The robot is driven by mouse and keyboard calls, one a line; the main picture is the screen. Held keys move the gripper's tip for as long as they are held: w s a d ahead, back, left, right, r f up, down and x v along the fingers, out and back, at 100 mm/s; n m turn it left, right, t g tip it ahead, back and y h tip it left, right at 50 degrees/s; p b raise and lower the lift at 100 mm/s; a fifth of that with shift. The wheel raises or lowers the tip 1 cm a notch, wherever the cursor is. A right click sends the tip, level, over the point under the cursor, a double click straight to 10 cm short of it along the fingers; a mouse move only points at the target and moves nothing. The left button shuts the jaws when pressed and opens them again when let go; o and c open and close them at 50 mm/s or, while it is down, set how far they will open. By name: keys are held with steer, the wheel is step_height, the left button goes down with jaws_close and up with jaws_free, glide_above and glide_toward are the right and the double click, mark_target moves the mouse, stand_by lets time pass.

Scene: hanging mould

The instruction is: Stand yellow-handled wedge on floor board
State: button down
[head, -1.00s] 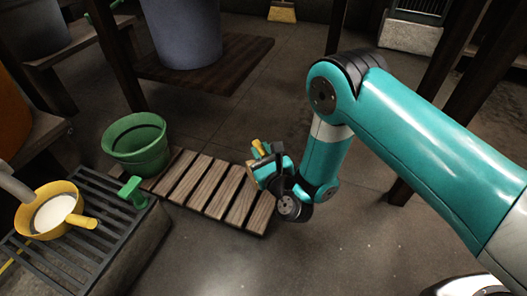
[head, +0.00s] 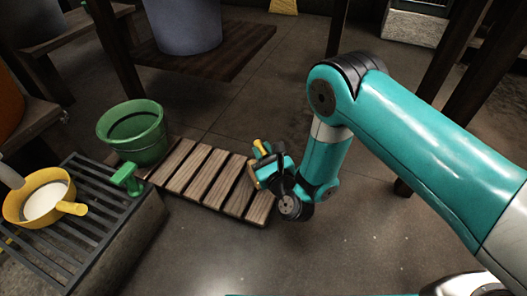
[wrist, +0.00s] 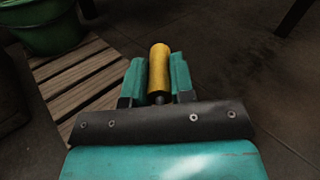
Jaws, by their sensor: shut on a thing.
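The yellow-handled wedge (wrist: 159,72) is between the two fingers of my gripper (wrist: 158,80), which is shut on its yellow handle in the wrist view. In the head view the handle (head: 257,145) shows as a small yellow piece at my gripper (head: 262,163). The wedge's lower part is hard to make out. The slatted wooden floor board (head: 205,178) lies on the floor, and my gripper is at its right end. It also shows on the left of the wrist view (wrist: 82,84). I cannot tell whether the wedge touches the board.
A green bucket (head: 133,132) stands at the board's left end. A dark grate (head: 85,222) on a stone block bears a yellow pan (head: 36,201) and a green object (head: 127,178). A large grey tub (head: 185,25) stands on a dark platform (head: 215,65) behind. Floor right of the board is clear.

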steer(key=shift+f+b, duration=0.4)
steer(key=shift+f, duration=0.2)
steer(key=c, duration=0.9)
jaws_free()
